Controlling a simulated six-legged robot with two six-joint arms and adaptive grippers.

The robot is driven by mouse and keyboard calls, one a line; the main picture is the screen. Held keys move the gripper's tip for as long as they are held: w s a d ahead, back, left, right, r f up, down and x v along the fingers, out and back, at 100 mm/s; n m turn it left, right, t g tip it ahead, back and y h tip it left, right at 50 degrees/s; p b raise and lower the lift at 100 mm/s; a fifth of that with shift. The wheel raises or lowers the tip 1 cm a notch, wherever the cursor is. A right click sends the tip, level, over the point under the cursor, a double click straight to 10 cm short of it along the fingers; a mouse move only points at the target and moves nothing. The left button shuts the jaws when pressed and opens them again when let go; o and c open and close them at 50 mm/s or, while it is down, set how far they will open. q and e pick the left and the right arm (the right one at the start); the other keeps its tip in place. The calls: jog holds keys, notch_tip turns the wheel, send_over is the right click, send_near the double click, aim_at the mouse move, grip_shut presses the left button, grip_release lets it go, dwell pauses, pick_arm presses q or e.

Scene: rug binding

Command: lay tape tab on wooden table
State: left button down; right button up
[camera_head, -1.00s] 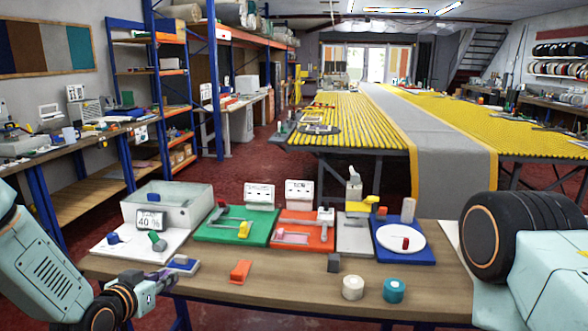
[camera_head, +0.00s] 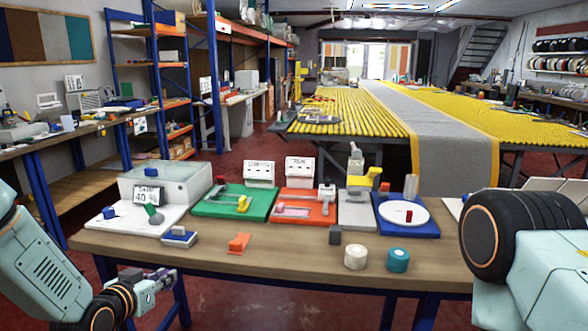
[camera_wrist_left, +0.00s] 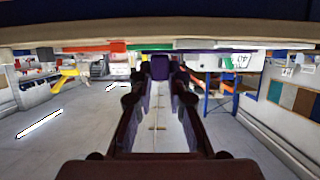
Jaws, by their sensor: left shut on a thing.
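The wooden table (camera_head: 300,258) stands in front of me. My left gripper (camera_head: 170,276) is in front of the table's near edge, at its left part. In the left wrist view, which appears upside down, the left gripper (camera_wrist_left: 159,78) is shut on a small purple piece (camera_wrist_left: 159,67), likely the tape tab, between its fingertips. In the head view I cannot make this piece out from the purple finger parts. The held piece is apart from the bare tabletop. The right arm shows at bottom right, its gripper out of view.
On the table are a blue-and-white block (camera_head: 180,237), an orange piece (camera_head: 238,243), a grey cube (camera_head: 335,235), and white (camera_head: 355,257) and teal (camera_head: 397,260) rolls. Green (camera_head: 235,203), orange-red (camera_head: 297,207) and blue (camera_head: 407,228) boards stand behind. Some front wood is bare.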

pick_arm(q)
jog(key=shift+f, duration=0.5)
jog(key=s+d+f+m+g+h, duration=0.35)
jog(key=s+d+m+h, duration=0.35)
jog(key=s, duration=0.5)
jog(key=s+d+r+m+g+h, duration=0.2)
jog(key=s+d+r, duration=0.2)
jog(key=s+r, duration=0.2)
jog(key=shift+s+d+r, duration=0.25)
jog(key=shift+s+d, duration=0.15)
jog(key=shift+s, duration=0.1)
